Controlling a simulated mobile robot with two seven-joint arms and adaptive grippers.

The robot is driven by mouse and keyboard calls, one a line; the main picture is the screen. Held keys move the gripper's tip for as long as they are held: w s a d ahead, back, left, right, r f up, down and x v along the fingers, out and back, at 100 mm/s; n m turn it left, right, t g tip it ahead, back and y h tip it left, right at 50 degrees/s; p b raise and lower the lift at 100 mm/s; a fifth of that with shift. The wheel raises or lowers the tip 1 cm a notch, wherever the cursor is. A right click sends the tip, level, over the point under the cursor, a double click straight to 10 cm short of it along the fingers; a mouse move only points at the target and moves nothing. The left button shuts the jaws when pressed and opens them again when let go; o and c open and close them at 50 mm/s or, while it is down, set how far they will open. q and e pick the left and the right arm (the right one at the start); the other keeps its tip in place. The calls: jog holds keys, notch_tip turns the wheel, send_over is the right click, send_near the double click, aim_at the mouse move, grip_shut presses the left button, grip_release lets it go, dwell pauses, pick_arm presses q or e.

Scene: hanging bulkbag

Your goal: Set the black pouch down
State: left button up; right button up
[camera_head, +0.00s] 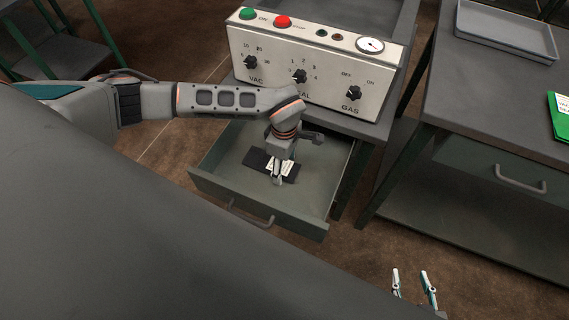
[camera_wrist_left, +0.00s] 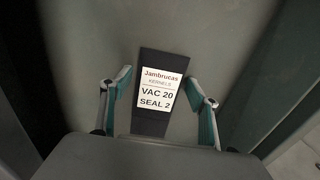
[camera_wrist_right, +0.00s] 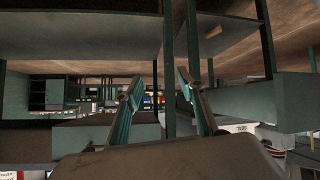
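The black pouch (camera_head: 257,160) lies flat, or nearly so, in the open drawer (camera_head: 222,190). In the left wrist view the pouch (camera_wrist_left: 164,60) bears a white label reading "Jambrucas Kernels, VAC 20, SEAL 2". My left gripper (camera_head: 278,179) points down into the drawer over the pouch. In the left wrist view its fingers (camera_wrist_left: 158,76) stand apart on either side of the pouch, with gaps between them and it. My right gripper (camera_head: 414,272) is open and empty at the lower right, away from the drawer; its spread fingers also show in the right wrist view (camera_wrist_right: 158,80).
A white control panel (camera_head: 315,75) with VAC, SEAL and GAS knobs stands above the drawer. At the right a workbench (camera_head: 490,85) carries a grey tray (camera_head: 505,30) and a green item (camera_head: 558,118). The drawer floor around the pouch is clear.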

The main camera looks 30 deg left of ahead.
pick_arm(q)
jog(key=shift+r, duration=0.1)
pick_arm(e)
jog(key=shift+s+f, duration=0.15)
jog(key=shift+f, duration=0.05)
pick_arm(q)
notch_tip(320, 180, up, 12)
jog(key=p, duration=0.2)
pick_arm(e)
jog(key=shift+s+a+r, duration=0.25)
jog(key=shift+a+r, duration=0.05)
jog(key=shift+r, duration=0.3)
pick_arm(q)
jog(key=shift+r, duration=0.1)
pick_arm(e)
jog(key=shift+w+r, duration=0.1)
jog(key=shift+w, duration=0.1)
